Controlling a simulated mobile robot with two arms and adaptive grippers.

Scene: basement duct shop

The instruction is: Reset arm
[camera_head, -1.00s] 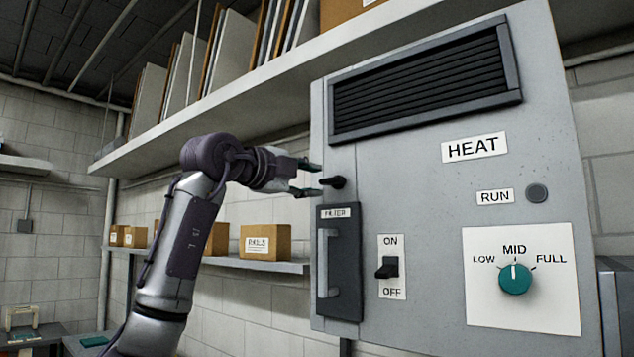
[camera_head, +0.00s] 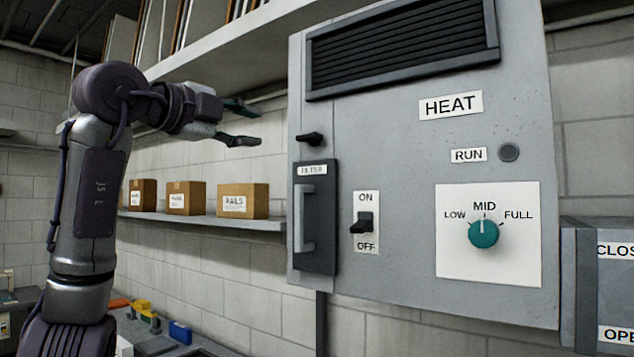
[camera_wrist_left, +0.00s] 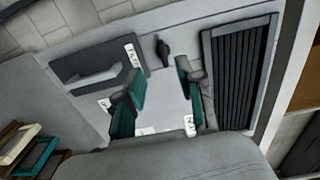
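My left gripper (camera_head: 240,123) is raised at the left of the grey heater cabinet (camera_head: 400,130), apart from it. Its fingers are spread with nothing between them. In the left wrist view the open fingers (camera_wrist_left: 158,98) show in front of the cabinet face, with the black latch knob (camera_wrist_left: 163,52) beyond them. The latch knob (camera_head: 310,138) sits above the filter door (camera_head: 315,225), which is closed. The ON/OFF switch (camera_head: 362,223) is beside it. The teal dial (camera_head: 484,233) points to MID. The RUN lamp (camera_head: 509,152) looks dark. My right gripper is not in view.
A wall shelf (camera_head: 230,223) with several cardboard boxes (camera_head: 186,197) runs behind my left arm. A higher shelf (camera_head: 225,58) holds upright panels. A grey box (camera_head: 600,280) with partly visible lettering stands at the right. A bench with coloured items (camera_head: 180,332) is below left.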

